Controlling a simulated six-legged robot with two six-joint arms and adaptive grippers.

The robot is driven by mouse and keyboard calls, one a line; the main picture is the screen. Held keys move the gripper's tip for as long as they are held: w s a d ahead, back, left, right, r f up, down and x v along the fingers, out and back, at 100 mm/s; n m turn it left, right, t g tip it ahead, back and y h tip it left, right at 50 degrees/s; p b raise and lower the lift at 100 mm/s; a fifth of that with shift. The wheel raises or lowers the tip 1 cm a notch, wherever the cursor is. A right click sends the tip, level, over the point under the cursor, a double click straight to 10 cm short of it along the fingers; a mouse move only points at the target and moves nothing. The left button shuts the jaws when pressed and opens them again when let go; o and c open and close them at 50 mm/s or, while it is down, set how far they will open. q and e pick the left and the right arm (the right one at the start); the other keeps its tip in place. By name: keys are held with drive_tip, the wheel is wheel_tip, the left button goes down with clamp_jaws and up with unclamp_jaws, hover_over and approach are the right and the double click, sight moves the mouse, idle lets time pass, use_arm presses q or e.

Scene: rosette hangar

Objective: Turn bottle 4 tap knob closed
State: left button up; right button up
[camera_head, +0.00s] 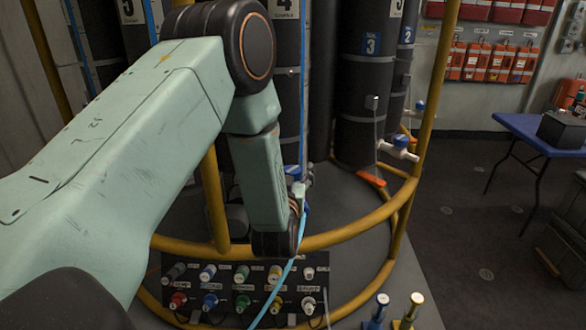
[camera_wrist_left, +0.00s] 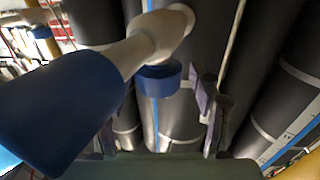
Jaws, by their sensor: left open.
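Bottle 4 (camera_head: 284,30) is a tall dark cylinder with a white "4" label, behind my left arm in the head view. Its tap shows as a small pale and blue shape (camera_head: 297,172) just right of my forearm, mostly hidden. In the left wrist view a pale tap body (camera_wrist_left: 160,35) carries a large blue cylindrical part (camera_wrist_left: 60,110) close to the camera at left and a smaller blue knob (camera_wrist_left: 158,78) at centre. My left gripper (camera_wrist_left: 160,112) is open, its fingers apart below the smaller knob; contact cannot be told. My right gripper is not in view.
A yellow tubular rail (camera_head: 345,233) curves around the bottles. A panel of coloured connectors (camera_head: 240,290) sits below it. Bottle 3 (camera_head: 365,110) and its blue-topped tap (camera_head: 398,147) stand to the right. A blue hose (camera_head: 270,295) hangs in front. A blue table (camera_head: 540,130) is far right.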

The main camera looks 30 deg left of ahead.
use_arm(q)
drive_tip(key=shift+w+a, duration=0.2)
drive_tip(key=shift+w, duration=0.1)
drive_tip(key=shift+s+d+r, duration=0.2)
drive_tip(key=shift+d, duration=0.1)
drive_tip(key=shift+c, duration=0.4)
drive_tip(key=shift+w+a+f, duration=0.2)
drive_tip(key=shift+a, duration=0.05)
drive_tip(key=c, duration=1.1)
